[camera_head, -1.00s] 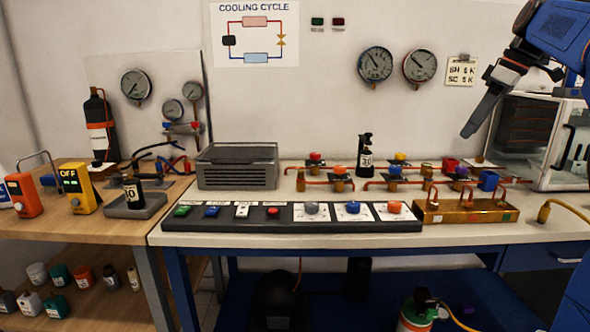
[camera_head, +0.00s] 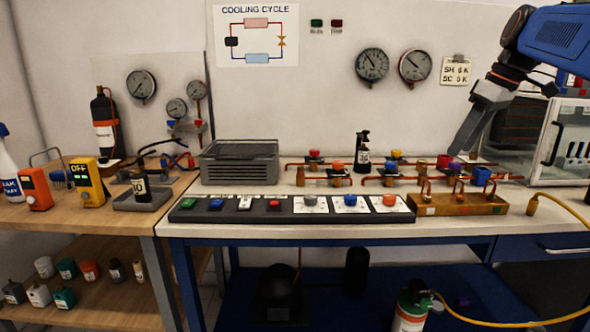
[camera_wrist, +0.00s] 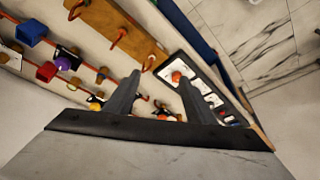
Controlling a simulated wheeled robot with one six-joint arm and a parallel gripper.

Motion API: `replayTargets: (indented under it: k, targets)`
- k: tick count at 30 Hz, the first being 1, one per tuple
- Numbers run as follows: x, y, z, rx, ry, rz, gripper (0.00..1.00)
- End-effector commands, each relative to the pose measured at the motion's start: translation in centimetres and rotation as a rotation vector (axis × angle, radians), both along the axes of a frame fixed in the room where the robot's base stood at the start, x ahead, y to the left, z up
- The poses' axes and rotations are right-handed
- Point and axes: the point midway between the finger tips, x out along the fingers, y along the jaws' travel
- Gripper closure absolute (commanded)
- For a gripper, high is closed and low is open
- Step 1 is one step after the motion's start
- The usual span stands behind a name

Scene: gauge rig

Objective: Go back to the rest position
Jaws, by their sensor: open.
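My gripper (camera_head: 461,150) hangs at the right of the camera_head view, above the back right part of the bench (camera_head: 270,178). In the wrist view my gripper (camera_wrist: 160,95) shows two dark fingers spread apart with nothing held between them. Below and beyond the fingers lie the wooden manifold block (camera_wrist: 120,30) and the black control panel (camera_wrist: 195,80). In the camera_head view the manifold block (camera_head: 455,205) stands at the front right of the bench, left of and below the arm's column of links.
A glass-fronted white cabinet (camera_head: 568,145) stands behind my arm at the right. A grey ribbed unit (camera_head: 238,163) and the control panel (camera_head: 290,207) occupy the left part.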

Motion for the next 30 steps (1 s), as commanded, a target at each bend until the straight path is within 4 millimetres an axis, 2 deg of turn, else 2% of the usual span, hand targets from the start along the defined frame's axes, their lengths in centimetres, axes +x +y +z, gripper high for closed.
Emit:
replayTargets:
  k: [5, 11, 21, 27, 30]
  targets:
    - [-3.6, 2.9, -2.6, -0.008, 0.013, -0.091, 0.5]
    - [-8.8, 6.1, -7.5, -0.019, 0.021, -0.228, 0.5]
    - [-18.2, 9.7, -17.4, -0.025, 0.0, -0.438, 0.5]
    - [-23.4, 10.8, -24.0, -0.017, -0.024, -0.543, 0.5]
    - [-25.4, 11.0, -26.9, -0.011, -0.039, -0.583, 0.5]
